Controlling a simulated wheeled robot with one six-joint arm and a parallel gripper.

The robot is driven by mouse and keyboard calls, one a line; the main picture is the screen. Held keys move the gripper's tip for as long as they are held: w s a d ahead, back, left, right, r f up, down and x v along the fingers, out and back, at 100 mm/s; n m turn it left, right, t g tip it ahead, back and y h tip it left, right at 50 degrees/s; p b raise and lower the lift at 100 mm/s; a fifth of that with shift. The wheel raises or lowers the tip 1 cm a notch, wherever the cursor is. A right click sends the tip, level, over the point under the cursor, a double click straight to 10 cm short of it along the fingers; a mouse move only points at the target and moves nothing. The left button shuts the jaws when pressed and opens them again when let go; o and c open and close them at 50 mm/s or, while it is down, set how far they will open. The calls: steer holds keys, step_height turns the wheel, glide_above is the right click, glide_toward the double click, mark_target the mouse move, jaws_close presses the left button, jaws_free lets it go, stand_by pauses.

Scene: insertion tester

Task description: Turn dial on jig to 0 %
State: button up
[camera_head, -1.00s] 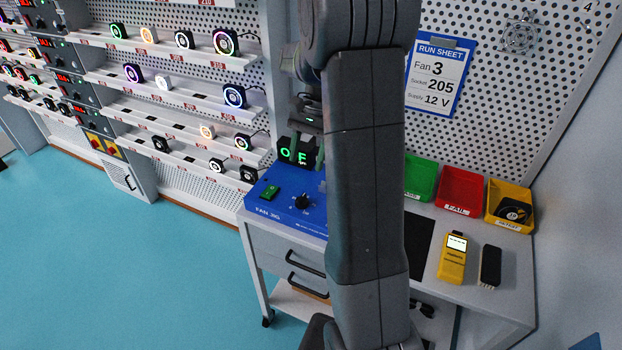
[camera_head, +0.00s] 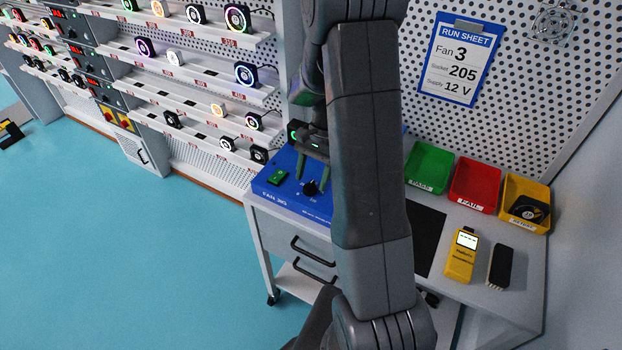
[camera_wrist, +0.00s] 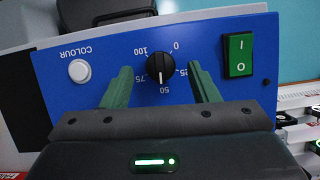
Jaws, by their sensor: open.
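The blue fan jig (camera_head: 282,200) stands on the bench at its left end. Its black dial (camera_wrist: 160,68) shows in the wrist view with marks 0, 25, 50, 75 and 100 around it. The dial's white pointer line faces the 50 mark. The dial also shows in the head view (camera_head: 310,188). My gripper (camera_wrist: 161,84) is open, with one green finger on each side of the dial. I cannot tell whether either finger touches it. In the head view my gripper (camera_head: 313,176) is over the jig, and my arm hides the jig's right part.
The jig also has a green I/O rocker switch (camera_wrist: 238,55) and a white COLOUR button (camera_wrist: 79,71). Green (camera_head: 428,167), red (camera_head: 474,185) and yellow (camera_head: 524,203) bins stand at the bench's back right. A yellow meter (camera_head: 461,255) lies in front of them.

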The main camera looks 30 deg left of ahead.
steer(key=shift+x, duration=0.9)
steer(key=shift+c, duration=0.3)
steer(key=c, duration=0.9)
